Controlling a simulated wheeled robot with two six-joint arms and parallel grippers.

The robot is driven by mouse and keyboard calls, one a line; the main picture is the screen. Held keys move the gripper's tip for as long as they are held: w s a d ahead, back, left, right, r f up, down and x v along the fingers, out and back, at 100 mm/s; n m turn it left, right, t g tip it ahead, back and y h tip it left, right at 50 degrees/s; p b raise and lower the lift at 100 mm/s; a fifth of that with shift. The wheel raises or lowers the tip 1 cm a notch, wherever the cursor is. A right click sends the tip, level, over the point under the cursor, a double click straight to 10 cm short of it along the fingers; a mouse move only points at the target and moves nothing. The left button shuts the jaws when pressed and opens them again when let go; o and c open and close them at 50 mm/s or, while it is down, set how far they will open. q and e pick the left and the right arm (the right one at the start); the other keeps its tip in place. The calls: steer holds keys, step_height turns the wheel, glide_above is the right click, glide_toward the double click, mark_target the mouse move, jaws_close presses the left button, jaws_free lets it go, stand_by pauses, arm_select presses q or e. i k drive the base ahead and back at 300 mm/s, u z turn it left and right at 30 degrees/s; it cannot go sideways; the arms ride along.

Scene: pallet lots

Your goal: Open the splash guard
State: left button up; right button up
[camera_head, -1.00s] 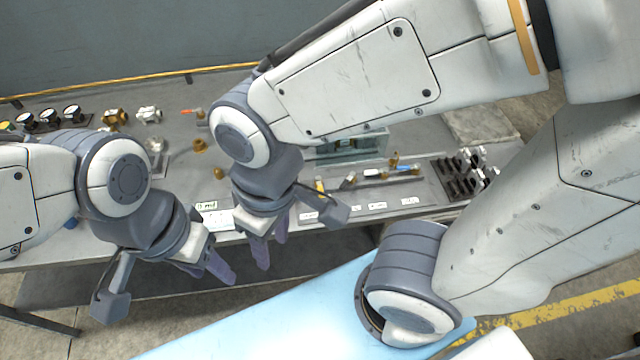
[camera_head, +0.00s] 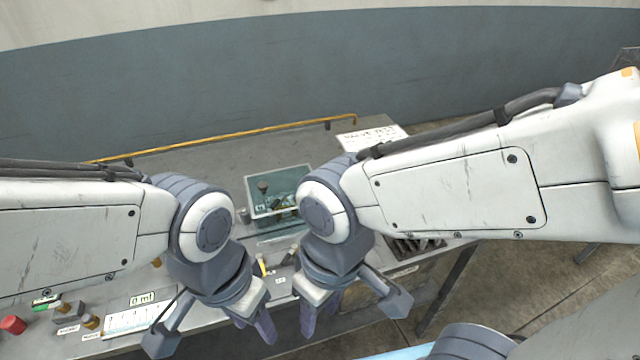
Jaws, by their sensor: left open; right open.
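The splash guard looks to be the clear greenish box-like cover (camera_head: 291,184) over a fixture at the middle of the bench. Dark and brass parts show through it, and it appears closed. My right arm's wrist hides its right side. My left gripper (camera_head: 256,326) is open at the bench's front edge, in front of and left of the guard. My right gripper (camera_head: 318,310) is open beside it, in front of the guard. Both grippers are empty and apart from the guard.
The grey bench (camera_head: 200,170) has a yellow rail (camera_head: 230,136) along its back edge. A white sign (camera_head: 372,137) stands at the back right. A red knob (camera_head: 13,324) and a ruled white card (camera_head: 135,318) are at the front left. A dark slotted rack (camera_head: 412,246) is partly hidden at the right.

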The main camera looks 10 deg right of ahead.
mark_target(263, 187)
steer(key=u, duration=0.45)
steer(key=k, duration=1.05)
steer(key=z, duration=0.45)
steer(key=i, duration=1.4)
steer(key=u, duration=0.8)
